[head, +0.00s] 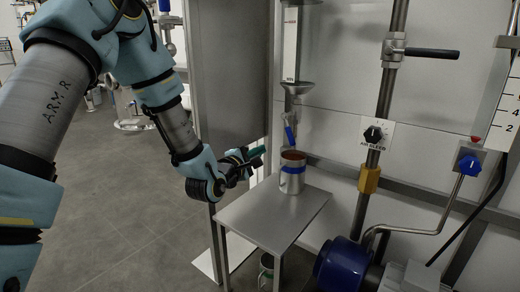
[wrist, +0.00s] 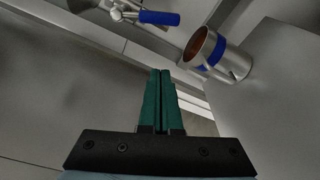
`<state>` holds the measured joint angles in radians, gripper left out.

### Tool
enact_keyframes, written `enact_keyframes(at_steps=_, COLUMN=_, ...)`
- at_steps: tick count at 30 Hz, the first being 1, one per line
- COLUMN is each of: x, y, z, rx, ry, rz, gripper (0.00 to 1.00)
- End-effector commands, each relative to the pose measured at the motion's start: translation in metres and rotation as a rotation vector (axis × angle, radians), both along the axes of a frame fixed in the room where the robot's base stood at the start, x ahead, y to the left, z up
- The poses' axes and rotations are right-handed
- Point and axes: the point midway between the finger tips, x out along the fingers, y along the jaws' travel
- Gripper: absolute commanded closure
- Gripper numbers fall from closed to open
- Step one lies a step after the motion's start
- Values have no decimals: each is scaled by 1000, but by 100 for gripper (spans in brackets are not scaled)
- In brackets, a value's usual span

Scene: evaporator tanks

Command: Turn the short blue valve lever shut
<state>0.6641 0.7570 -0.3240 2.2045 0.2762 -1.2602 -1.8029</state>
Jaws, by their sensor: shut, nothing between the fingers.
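The short blue valve lever (head: 289,136) hangs on the pipe below a metal funnel, pointing downward in the head view. In the wrist view the blue lever (wrist: 159,18) lies near the top edge, on a metal valve body. My gripper (head: 258,152) is left of the lever and a little lower, apart from it. In the wrist view my gripper's green fingers (wrist: 161,72) are shut together with nothing between them, pointing toward the gap between lever and cup.
A metal cup (head: 292,178) with a blue band and brown contents stands on a small steel table (head: 262,222), beneath the lever and right of my gripper. It also shows in the wrist view (wrist: 235,65). A steel cabinet panel (head: 228,70) stands behind my arm.

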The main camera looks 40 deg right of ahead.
Motion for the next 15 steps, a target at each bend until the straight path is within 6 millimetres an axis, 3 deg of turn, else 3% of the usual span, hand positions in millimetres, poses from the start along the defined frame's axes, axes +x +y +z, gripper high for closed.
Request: enact_keyframes(at_steps=15, x=34, y=-87, z=-6, rx=1, ry=-7, rz=-1, gripper=100)
